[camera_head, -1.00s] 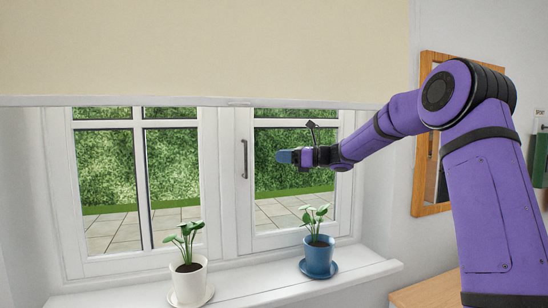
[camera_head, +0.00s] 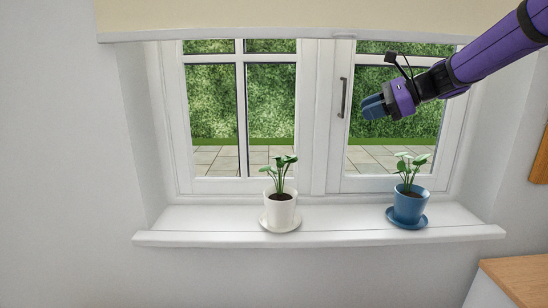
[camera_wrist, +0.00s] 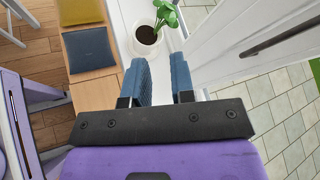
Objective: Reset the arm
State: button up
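My arm reaches in from the upper right in the head view. My gripper (camera_head: 372,105) is in front of the right window pane, pointing left, with its blue fingertips just right of the dark window handle (camera_head: 343,97) in the picture. In the wrist view the two blue fingers (camera_wrist: 161,82) stand apart with an empty gap between them, so it is open and holds nothing. The window (camera_head: 320,120) looks shut.
A white potted plant (camera_head: 280,210) and a blue potted plant (camera_head: 408,207) stand on the white sill (camera_head: 340,238). A cream blind (camera_head: 270,15) hangs above. A wooden surface (camera_head: 520,278) is at lower right. The wrist view shows a yellow cushion (camera_wrist: 80,11) and a blue cushion (camera_wrist: 90,50).

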jog(key=s+a+f+n+g+h, duration=0.1)
jog(key=s+n+h, duration=0.1)
jog(key=s, duration=0.3)
jog(key=s+a+n+h, duration=0.1)
jog(key=s+n, duration=0.2)
jog(key=s, duration=0.2)
jog(key=s+d+f+n+h, duration=0.2)
jog(key=s+n+h, duration=0.1)
jog(key=s, duration=0.6)
jog(key=s+d+f+n+h, duration=0.2)
jog(key=s+n, duration=0.3)
jog(key=s, duration=0.4)
jog(key=s+d+f+n+h, duration=0.3)
jog(key=s+n, duration=0.1)
jog(key=s, duration=0.5)
jog(key=shift+d+n+t+h, duration=0.3)
jog(key=shift+d, duration=0.1)
